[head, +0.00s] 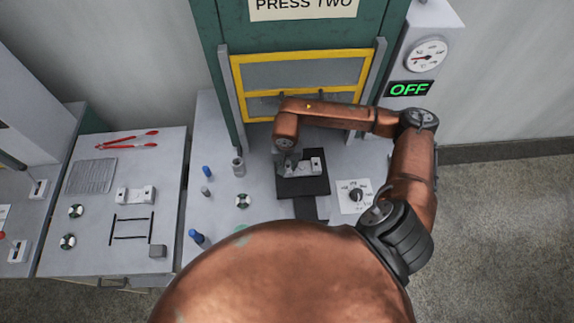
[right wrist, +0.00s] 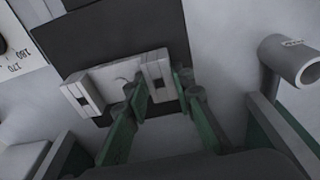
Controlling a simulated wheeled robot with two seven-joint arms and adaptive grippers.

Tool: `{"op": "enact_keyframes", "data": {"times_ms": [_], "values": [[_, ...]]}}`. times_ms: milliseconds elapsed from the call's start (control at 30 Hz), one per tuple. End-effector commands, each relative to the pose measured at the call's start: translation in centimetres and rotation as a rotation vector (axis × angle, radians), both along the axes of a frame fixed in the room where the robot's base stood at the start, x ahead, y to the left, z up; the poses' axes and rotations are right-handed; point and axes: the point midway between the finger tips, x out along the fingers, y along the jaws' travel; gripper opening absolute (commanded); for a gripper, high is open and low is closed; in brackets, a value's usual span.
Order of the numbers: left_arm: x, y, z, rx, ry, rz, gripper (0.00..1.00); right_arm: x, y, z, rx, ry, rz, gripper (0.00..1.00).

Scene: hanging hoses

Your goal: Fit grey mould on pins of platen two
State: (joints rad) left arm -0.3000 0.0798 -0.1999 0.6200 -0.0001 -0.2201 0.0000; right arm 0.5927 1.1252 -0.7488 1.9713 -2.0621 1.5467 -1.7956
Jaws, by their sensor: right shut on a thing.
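The grey mould (head: 315,166) is a pale grey bar with thicker end blocks. It lies over the dark square platen (head: 315,188) below the PRESS TWO sign. My right gripper (head: 291,163) comes down over the mould's left part in the head view. In the right wrist view its green fingers (right wrist: 160,86) are shut on the mould (right wrist: 108,82) around one end block. The dark platen (right wrist: 168,32) shows behind it there. I cannot tell whether the mould touches the platen or hangs just above it. The pins are hidden. My left gripper is not in view.
The yellow press guard frame (head: 300,58) stands behind the platen. A dial panel (head: 356,195) is on the right. A metal cup (head: 238,167) and blue-topped items (head: 206,171) stand left. The left bench holds a similar block (head: 135,195) and red tongs (head: 127,140).

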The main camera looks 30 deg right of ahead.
Motion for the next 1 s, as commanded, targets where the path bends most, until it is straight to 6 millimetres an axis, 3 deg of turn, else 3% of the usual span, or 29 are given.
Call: {"op": "enact_keyframes", "data": {"times_ms": [1000], "values": [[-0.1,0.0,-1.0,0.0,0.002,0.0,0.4,0.1,0.0,-0.6,0.0,-0.002,0.0,0.0]]}}
